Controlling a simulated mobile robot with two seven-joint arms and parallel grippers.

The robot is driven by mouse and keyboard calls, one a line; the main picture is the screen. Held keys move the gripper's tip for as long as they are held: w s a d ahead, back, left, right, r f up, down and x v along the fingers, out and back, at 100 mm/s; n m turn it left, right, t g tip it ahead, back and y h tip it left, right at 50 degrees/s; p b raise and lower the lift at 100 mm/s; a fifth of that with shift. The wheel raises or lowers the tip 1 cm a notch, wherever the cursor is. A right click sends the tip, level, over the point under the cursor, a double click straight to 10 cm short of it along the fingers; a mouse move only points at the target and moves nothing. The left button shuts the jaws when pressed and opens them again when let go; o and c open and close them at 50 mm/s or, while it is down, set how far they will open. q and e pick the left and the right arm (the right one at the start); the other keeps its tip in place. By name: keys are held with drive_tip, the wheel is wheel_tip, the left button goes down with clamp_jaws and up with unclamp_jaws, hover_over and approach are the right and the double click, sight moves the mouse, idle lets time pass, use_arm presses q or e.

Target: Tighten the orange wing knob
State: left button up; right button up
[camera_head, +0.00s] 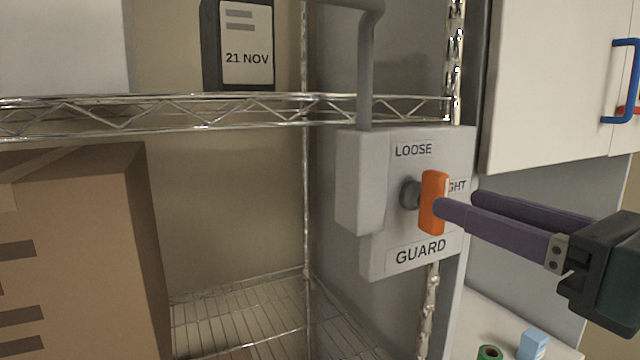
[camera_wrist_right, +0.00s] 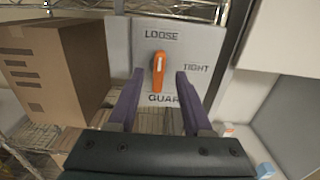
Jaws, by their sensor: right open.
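The orange wing knob (camera_head: 433,203) sits on a grey shaft on a light grey panel (camera_head: 400,258) marked LOOSE, TIGHT and GUARD. The knob stands upright, its long side in line with LOOSE above; TIGHT is to its right. In the right wrist view the knob (camera_wrist_right: 158,72) shows ahead of and between the fingers. My right gripper (camera_head: 455,208) is open, with purple fingers pointing at the knob from the right. In the wrist view its fingertips (camera_wrist_right: 159,76) lie on either side of the knob's lower end. I cannot tell whether either touches it. My left gripper is out of view.
A wire shelf (camera_head: 200,115) holds a dark binder-like box (camera_head: 245,45) labelled 21 NOV. A cardboard box (camera_head: 80,250) stands at left. A white cabinet (camera_head: 555,70) with a blue handle (camera_head: 622,85) is at right. A green roll (camera_head: 490,352) and a light-blue box (camera_head: 532,344) sit low right.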

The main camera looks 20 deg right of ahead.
sight(446, 194)
drive_tip(key=w+p, duration=0.1)
drive_tip(key=w, duration=0.3)
drive_tip(key=shift+a+r+p, duration=0.15)
drive_tip(key=shift+p, duration=0.2)
drive_tip(key=shift+w+a, duration=0.15)
drive_tip(key=shift+w, duration=0.5)
drive_tip(key=shift+f, duration=0.2)
clamp_jaws()
